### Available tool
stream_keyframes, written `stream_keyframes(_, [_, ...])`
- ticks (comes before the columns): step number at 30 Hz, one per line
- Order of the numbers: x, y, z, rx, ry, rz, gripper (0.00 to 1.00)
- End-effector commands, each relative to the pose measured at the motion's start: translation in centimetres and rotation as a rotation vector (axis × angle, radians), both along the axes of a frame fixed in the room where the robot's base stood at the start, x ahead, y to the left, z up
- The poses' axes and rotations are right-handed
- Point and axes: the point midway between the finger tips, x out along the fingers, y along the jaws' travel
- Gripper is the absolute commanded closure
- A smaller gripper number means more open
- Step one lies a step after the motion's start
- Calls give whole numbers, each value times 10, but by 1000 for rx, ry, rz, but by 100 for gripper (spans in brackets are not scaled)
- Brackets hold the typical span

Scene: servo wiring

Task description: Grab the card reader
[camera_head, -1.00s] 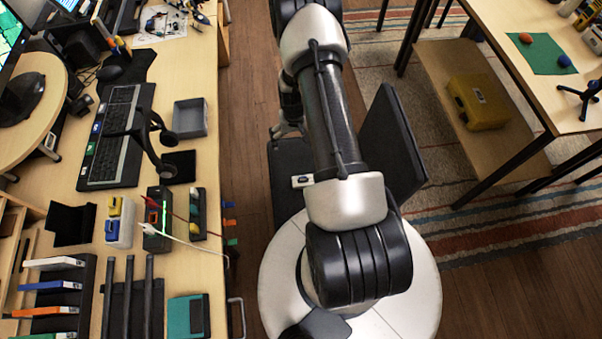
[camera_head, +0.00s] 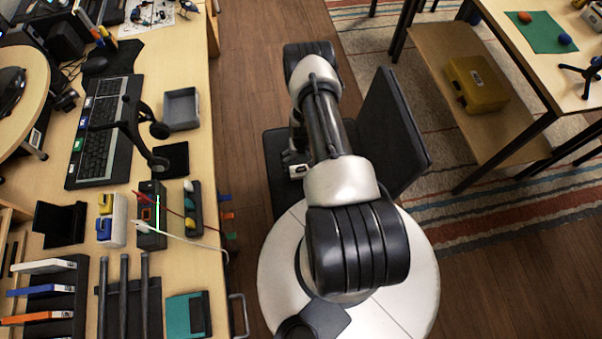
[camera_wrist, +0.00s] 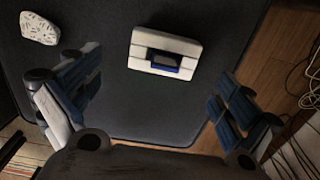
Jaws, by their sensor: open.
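A white box with a dark blue inset, seemingly the card reader (camera_wrist: 143,59), lies on a dark seat (camera_wrist: 110,110) in the wrist view. In the head view the card reader (camera_head: 299,171) shows as a small pale block on the dark seat (camera_head: 279,190), beside my arm. My gripper (camera_wrist: 155,88) is open and empty. Its blue-padded fingers stand apart to the left and right, and the card reader lies beyond the gap between them. In the head view my arm largely hides the gripper.
A speckled white piece (camera_wrist: 40,28) lies left of the card reader on the seat. The chair's upright back (camera_head: 393,130) stands right of my arm. A cluttered desk (camera_head: 185,75) is on the left. Loose cables (camera_wrist: 305,80) lie at the wrist view's right edge.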

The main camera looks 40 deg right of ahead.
Motion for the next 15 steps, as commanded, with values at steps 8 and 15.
stream_keyframes(8, [-1,3,-19,1,1,1,2])
stream_keyframes(15, [-2,7,-54,0,0,1,2])
